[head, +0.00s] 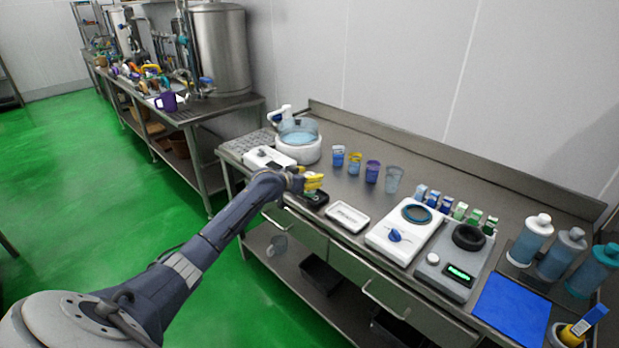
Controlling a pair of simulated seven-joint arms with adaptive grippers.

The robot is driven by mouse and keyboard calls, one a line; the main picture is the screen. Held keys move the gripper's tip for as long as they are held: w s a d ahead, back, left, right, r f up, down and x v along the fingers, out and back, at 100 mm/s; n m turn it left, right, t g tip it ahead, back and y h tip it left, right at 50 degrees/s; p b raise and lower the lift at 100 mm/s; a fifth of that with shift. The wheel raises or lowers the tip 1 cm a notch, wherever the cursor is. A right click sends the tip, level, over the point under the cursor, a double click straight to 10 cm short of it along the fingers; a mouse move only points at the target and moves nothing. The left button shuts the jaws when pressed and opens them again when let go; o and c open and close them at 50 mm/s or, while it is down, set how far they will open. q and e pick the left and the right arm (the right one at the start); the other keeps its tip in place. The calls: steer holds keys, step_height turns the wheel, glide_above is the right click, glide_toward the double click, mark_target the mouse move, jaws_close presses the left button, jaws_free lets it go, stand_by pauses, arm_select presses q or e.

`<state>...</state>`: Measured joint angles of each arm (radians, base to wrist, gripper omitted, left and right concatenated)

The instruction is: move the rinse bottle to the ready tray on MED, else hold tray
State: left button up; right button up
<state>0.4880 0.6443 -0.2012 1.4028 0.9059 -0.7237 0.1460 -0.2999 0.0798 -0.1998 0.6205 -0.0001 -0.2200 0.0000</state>
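My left gripper (314,181) has yellow fingertips, looks slightly open and shows nothing between them. It hovers near the front edge of the bench, by a small black tray (313,198). A white tray (347,217) lies to the right of the black one. Three capped bottles stand at the right end: a white-capped one (530,241), a grey-capped one (561,255) and a teal one (590,273). I cannot tell which is the rinse bottle or which tray is the ready one. A scale-like device has a lit green display (459,274), too small to read. My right gripper is not visible.
Several cups (372,171) stand mid-bench behind the trays. A white device with a blue knob (394,236), small cartons (460,211) and a blue mat (511,307) fill the right. A basin (299,135) stands at the left end. A yellow-and-blue item (583,326) is at the bottom right.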

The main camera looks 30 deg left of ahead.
arm_select(q)
steer(key=shift+r, duration=0.2)
steer(key=v, duration=1.2)
steer(key=s+a+f+n+g+y, duration=0.1)
steer(key=s+f+g, duration=0.15)
steer(key=f, duration=1.05)
steer(key=s+a+f+g+y, duration=0.1)
steer(key=s+f, duration=0.2)
steer(key=f, duration=1)
steer(key=s+d+f+g, duration=0.2)
steer(key=s+d+f, duration=0.1)
steer(key=s+f, duration=0.7)
steer(key=s+d+f+g, duration=0.1)
steer(key=s+d+f, duration=0.2)
steer(key=s+f, duration=0.65)
steer(key=s+d+f+g, duration=0.25)
steer(key=s+f, duration=0.35)
steer(key=f, duration=0.7)
steer(key=s+d+f+m+g, duration=0.1)
steer(key=s+d+f, duration=0.3)
steer(key=s, duration=0.6)
steer(key=s+d+f+m+g, duration=0.1)
steer(key=s+d+f, duration=0.3)
steer(key=s+d, duration=0.3)
steer(key=s+d+f+m+g, duration=0.1)
steer(key=s+d+f, duration=0.3)
steer(key=s, duration=1.1)
steer(key=shift+s+d+f+m+h, duration=0.25)
steer(key=shift+d+m+h, duration=0.15)
steer(key=shift+d, duration=0.65)
